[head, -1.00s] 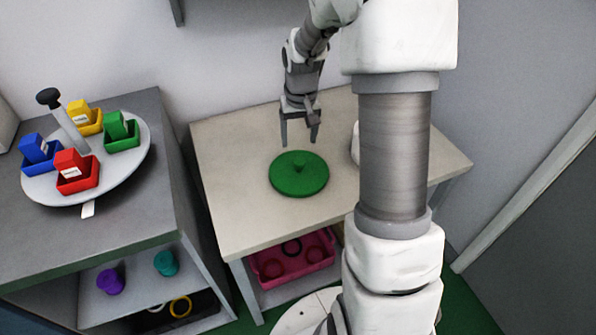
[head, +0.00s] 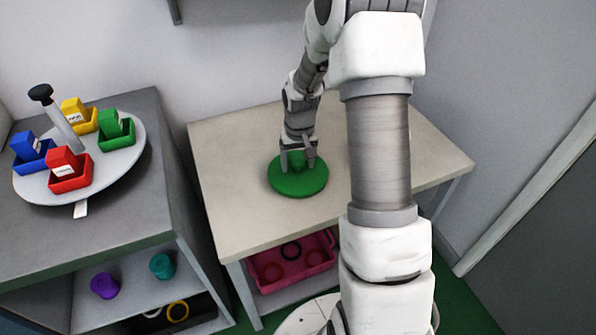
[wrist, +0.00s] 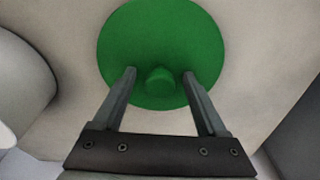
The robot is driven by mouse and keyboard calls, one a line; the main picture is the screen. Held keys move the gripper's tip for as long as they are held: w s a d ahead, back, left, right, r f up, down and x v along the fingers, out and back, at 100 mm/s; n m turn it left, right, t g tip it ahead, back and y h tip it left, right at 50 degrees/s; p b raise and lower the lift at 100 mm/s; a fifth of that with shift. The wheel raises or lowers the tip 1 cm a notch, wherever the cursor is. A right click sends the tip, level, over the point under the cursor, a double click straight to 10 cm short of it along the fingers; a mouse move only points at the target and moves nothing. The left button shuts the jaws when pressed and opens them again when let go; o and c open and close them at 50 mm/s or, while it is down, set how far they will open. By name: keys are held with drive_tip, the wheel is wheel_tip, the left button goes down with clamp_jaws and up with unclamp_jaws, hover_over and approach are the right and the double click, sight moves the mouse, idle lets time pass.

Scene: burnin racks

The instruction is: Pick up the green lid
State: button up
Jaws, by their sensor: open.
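The green lid (head: 300,186) is a round disc with a small knob, lying flat on the light-topped table. In the head view my gripper (head: 298,163) is down at the lid and hides most of the knob. In the wrist view the lid (wrist: 160,35) fills the upper middle, with its knob (wrist: 160,80) between the fingertips. My gripper (wrist: 158,76) is open, one finger on each side of the knob, with a gap on both sides.
The table top (head: 235,170) is clear around the lid. A pink crate (head: 300,268) with rings sits on the shelf below. At left, a round white tray (head: 110,165) holds coloured bins on a grey bench. A white rounded object (wrist: 20,80) stands left in the wrist view.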

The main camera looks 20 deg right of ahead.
clamp_jaws()
drive_tip(key=shift+r, duration=0.2)
